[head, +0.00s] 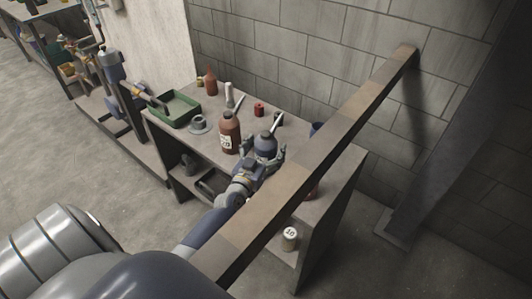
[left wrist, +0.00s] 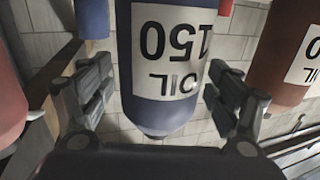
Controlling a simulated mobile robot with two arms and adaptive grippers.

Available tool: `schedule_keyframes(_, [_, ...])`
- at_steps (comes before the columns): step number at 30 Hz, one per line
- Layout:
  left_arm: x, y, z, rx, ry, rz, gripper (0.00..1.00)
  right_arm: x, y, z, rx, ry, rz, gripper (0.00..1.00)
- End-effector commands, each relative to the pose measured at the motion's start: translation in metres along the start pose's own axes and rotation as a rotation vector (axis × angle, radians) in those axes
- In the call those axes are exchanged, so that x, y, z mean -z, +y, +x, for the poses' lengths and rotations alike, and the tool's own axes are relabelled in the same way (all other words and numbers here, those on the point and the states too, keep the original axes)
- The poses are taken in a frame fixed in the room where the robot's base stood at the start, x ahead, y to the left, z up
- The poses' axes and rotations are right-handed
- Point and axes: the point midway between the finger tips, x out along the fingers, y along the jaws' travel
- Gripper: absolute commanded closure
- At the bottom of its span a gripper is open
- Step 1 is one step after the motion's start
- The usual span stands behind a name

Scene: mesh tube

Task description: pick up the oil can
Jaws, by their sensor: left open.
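The oil can is a dark blue round can (head: 265,144) with a pale spout, standing on the bench top in the head view. In the left wrist view the blue can (left wrist: 165,75) appears upside down, with a white label reading OIL 150. My left gripper (head: 268,156) is at the can from the near side. In the left wrist view its open fingers (left wrist: 158,98) stand on either side of the can, with a visible gap on both sides. My right gripper is not in view.
A red-brown labelled bottle (head: 229,132) stands just left of the can; it also shows in the left wrist view (left wrist: 285,55). A long beam (head: 320,150) slants across the bench's right side, close to my left arm. A green tray (head: 176,109) lies at the bench's left end.

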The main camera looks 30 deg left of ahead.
Motion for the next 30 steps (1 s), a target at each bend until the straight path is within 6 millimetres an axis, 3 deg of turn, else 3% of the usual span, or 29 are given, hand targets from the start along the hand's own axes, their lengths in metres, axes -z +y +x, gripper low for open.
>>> schedule_keyframes(7, [-0.001, 0.0, 0.001, 0.0, -0.001, 0.0, 0.17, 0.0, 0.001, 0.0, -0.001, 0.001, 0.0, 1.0])
schedule_keyframes(14, [0.0, 0.0, 0.001, 0.0, -0.001, 0.0, 0.69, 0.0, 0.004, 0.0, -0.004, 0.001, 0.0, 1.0])
schedule_keyframes(25, [0.004, 0.0, 0.002, 0.002, 0.005, -0.001, 0.7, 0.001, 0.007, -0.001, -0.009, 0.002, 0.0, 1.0])
schedule_keyframes(30, [0.015, 0.0, 0.002, 0.002, 0.007, -0.003, 0.7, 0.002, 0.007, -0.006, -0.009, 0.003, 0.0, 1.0])
